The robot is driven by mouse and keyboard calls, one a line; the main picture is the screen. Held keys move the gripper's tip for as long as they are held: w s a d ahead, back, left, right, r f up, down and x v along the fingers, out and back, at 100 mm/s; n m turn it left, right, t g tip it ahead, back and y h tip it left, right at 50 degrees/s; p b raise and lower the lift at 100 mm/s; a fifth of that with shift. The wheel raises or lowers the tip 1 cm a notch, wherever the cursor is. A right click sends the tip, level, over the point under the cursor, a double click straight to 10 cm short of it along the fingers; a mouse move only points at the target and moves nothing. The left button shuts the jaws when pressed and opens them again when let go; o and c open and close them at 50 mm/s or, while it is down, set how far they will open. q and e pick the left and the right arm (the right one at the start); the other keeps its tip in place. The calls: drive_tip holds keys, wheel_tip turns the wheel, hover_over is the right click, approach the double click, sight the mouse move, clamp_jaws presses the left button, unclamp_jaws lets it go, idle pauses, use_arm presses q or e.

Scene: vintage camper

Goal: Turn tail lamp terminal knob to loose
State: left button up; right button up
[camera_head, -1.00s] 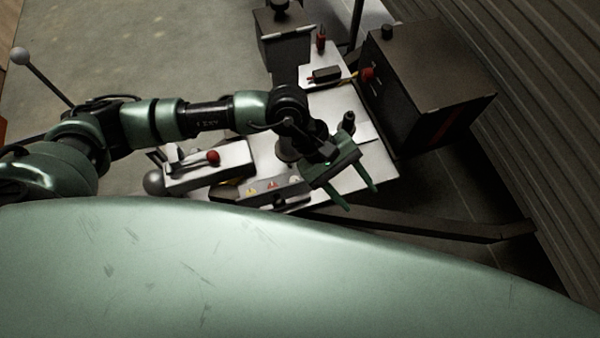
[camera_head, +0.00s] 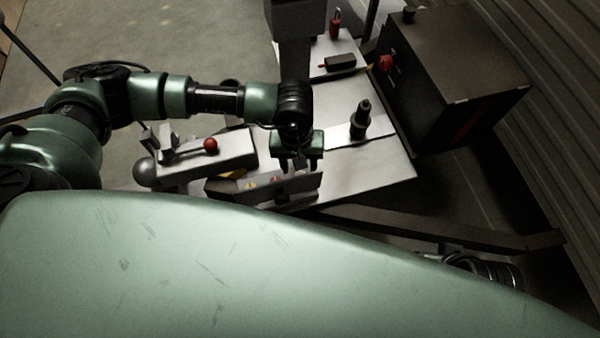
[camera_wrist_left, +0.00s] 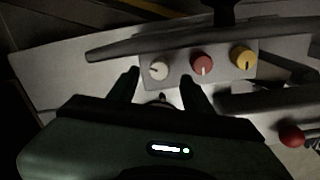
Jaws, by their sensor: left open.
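A grey panel carries three round knobs in the left wrist view: a white knob (camera_wrist_left: 158,70), a red knob (camera_wrist_left: 202,63) and a yellow knob (camera_wrist_left: 243,57). I cannot read which is the tail lamp terminal knob. In the head view the yellow knob (camera_head: 250,183) and red knob (camera_head: 276,180) show small on the panel (camera_head: 296,186); I cannot make out the white one there. My left gripper (camera_head: 297,163) is open above and behind the panel. In the left wrist view its fingers (camera_wrist_left: 160,80) point at the white knob, one on each side, without visible contact.
A lever with a red ball (camera_head: 210,145) stands left of my gripper. A dark upright post (camera_head: 361,118) stands on the pale plate (camera_head: 370,168) to its right. A large dark box (camera_head: 455,70) stands farther right. A dark bar (camera_head: 450,226) crosses the front right.

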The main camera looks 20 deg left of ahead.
sight(300, 173)
use_arm(q)
drive_tip(key=shift+f+b, duration=0.3)
drive_tip(key=shift+f, duration=1.95)
drive_tip(key=shift+d, duration=0.1)
clamp_jaws()
drive_tip(key=shift+n, duration=0.3)
drive_tip(key=n, duration=0.3)
drive_tip(key=shift+n+b, duration=0.35)
drive_tip(key=shift+n, duration=1.55)
